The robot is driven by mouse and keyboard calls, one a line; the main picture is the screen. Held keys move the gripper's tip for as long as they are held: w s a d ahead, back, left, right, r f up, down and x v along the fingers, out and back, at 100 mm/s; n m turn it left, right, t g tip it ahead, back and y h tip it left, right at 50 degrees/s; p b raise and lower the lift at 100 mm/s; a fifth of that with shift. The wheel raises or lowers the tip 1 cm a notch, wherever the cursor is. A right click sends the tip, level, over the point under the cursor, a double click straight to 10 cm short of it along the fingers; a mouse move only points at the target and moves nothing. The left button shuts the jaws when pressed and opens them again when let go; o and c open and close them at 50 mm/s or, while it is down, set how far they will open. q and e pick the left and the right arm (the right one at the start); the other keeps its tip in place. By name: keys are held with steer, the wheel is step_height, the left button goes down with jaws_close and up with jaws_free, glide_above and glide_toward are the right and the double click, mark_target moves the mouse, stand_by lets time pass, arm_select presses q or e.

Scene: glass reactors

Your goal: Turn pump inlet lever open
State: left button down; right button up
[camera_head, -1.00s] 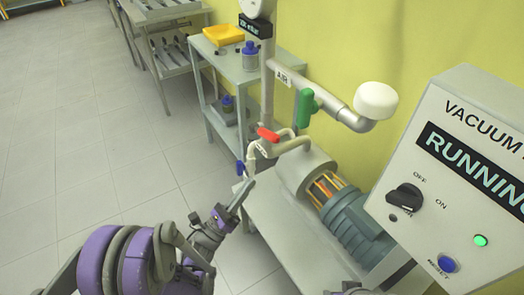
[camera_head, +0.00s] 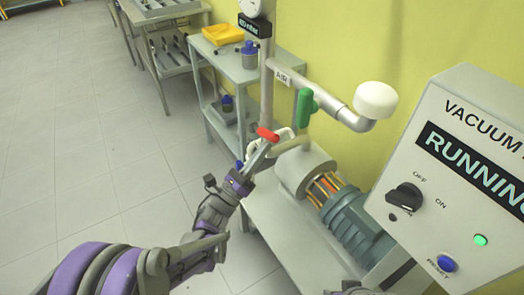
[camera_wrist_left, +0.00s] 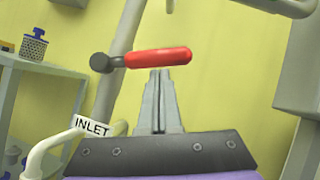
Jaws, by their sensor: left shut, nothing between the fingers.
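The pump inlet lever is a red handle (camera_head: 267,134) on the pipework above the pump; in the left wrist view the red handle (camera_wrist_left: 158,57) lies roughly level, with its dark pivot at its left end. A white "INLET" label (camera_wrist_left: 92,126) is on the pipe below left of it. My left gripper (camera_head: 264,146) is shut and empty, with its fingertips just below the handle. In the left wrist view the closed fingertips (camera_wrist_left: 160,72) appear right under the handle's middle; I cannot tell whether they touch it. My right gripper does not clearly show.
A green lever (camera_head: 306,108) is on the "AIR" pipe close to the right. The pump (camera_head: 350,222) sits on a low bench. The control box (camera_head: 455,175) reads "RUNNING" and stands at the right. A grey shelf (camera_head: 222,70) is behind.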

arm_select(q)
steer(key=shift+r+n+t+y+p, duration=0.3)
steer(key=shift+n+y, duration=0.1)
steer(key=shift+n, duration=0.2)
steer(key=shift+r+n, duration=0.2)
steer(key=shift+n, duration=0.2)
steer(key=w+a+r+n+y+p, duration=0.2)
steer(key=w+r+n+y+p, duration=0.1)
steer(key=r+n+y+p, duration=0.4)
steer(key=shift+w+a+n+y+p, duration=0.25)
steer(key=shift+n+p, duration=0.7)
steer(key=shift+n, duration=1.45)
steer(key=shift+w+r, duration=0.1)
steer(key=shift+r, duration=0.05)
